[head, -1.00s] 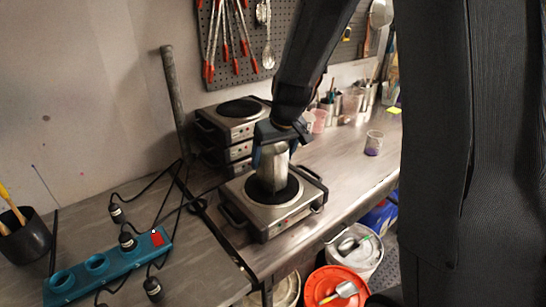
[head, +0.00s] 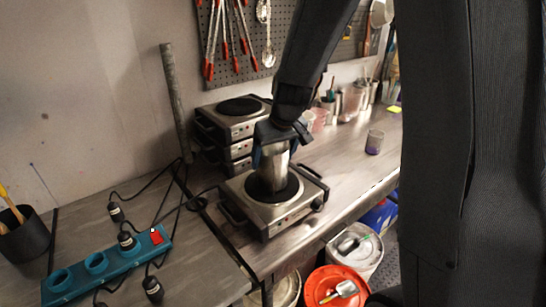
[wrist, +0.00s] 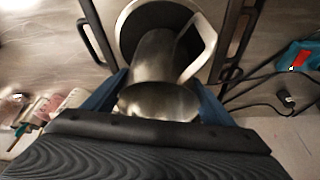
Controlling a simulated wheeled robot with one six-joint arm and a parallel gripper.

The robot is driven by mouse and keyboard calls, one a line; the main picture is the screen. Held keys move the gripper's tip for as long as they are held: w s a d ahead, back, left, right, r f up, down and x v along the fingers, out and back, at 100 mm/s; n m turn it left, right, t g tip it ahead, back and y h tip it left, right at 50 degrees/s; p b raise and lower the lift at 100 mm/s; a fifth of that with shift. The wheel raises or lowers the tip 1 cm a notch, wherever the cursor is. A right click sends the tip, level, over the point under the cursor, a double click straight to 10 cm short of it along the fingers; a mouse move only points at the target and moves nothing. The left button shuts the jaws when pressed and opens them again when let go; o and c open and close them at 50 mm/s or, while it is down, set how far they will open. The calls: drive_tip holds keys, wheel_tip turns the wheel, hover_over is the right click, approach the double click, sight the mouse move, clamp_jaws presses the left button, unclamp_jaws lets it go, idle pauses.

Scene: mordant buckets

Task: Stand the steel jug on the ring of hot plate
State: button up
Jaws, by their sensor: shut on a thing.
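The steel jug (head: 273,170) is upright over the black ring (head: 291,190) of the front hot plate (head: 266,218). Its base appears to meet the ring, though I cannot tell whether it touches. My gripper (head: 272,149) is shut on the jug near its top, from above. In the wrist view the jug (wrist: 160,62) lies between the two blue fingers of my gripper (wrist: 158,98), with its handle (wrist: 203,45) to the right. The dark ring (wrist: 127,32) shows behind the jug, and the jug hides part of it.
Several stacked hot plates (head: 222,122) stand just behind. A teal power strip (head: 105,266) with black cables lies at the left. A clear cup with purple contents (head: 374,143) stands to the right. Buckets (head: 336,286) are on the floor below the bench's front edge.

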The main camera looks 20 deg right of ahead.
idle(0.3)
drive_tip(key=o, duration=1.8)
drive_tip(key=shift+f, duration=0.1)
drive_tip(key=shift+b+v, duration=1)
drive_tip(key=shift+v, duration=2.95)
drive_tip(key=shift+w, duration=0.1)
drive_tip(key=s+f+g+b, duration=0.1)
drive_tip(key=s+f, duration=0.3)
drive_tip(key=s, duration=0.1)
drive_tip(key=s+f+m+g+b, duration=0.1)
drive_tip(key=s+f, duration=0.4)
drive_tip(key=s, duration=0.1)
drive_tip(key=s+f+m+g+b, duration=0.1)
drive_tip(key=s+f, duration=0.4)
drive_tip(key=s, duration=0.1)
drive_tip(key=shift+s+a+f+h, duration=0.1)
drive_tip(key=shift+s+a+h, duration=0.15)
drive_tip(key=shift+h, duration=0.15)
